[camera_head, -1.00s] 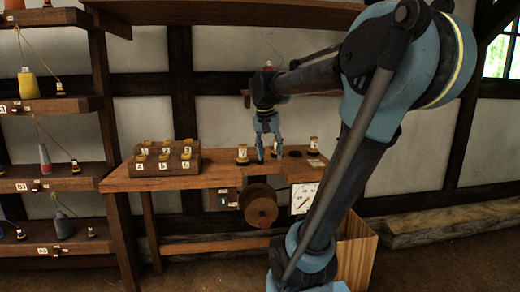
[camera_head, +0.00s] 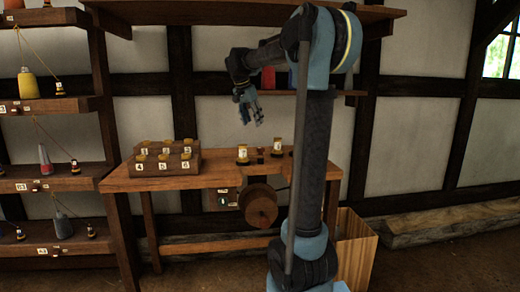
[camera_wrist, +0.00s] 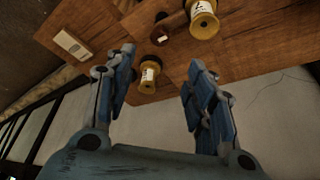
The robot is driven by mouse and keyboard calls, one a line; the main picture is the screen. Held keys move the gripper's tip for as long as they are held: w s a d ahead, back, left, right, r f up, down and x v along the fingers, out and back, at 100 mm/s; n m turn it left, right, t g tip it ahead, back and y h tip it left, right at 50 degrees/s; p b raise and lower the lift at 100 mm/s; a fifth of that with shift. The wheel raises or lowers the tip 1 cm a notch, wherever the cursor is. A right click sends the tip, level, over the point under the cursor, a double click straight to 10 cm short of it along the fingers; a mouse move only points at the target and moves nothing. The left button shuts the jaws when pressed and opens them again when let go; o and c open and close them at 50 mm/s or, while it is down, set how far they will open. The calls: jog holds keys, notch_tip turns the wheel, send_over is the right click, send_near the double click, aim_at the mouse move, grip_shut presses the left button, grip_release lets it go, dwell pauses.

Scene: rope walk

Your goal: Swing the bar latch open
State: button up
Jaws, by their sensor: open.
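My gripper (camera_head: 251,120) is raised in the air above the wooden bench (camera_head: 222,180), pointing down, with nothing between its fingers. In the wrist view, its two fingers (camera_wrist: 160,65) stand wide apart. I cannot make out a bar latch for certain in either view. A small panel (camera_head: 222,199) with a pale plate is under the bench's front edge, left of a round wooden reel (camera_head: 259,205). My arm hides the part of the bench to the right of the reel.
Yellow-topped bobbins (camera_head: 242,154) stand on the bench below my gripper; two show in the wrist view (camera_wrist: 204,22). A stepped block (camera_head: 160,163) with numbered bobbins is at the bench's left. Shelves with cones and strings (camera_head: 60,180) stand further left. A shelf (camera_head: 230,12) hangs overhead.

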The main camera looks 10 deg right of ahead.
aim_at(260, 149)
jog(key=x, duration=1.5)
jog(key=shift+d, duration=0.1)
jog(key=c, duration=1)
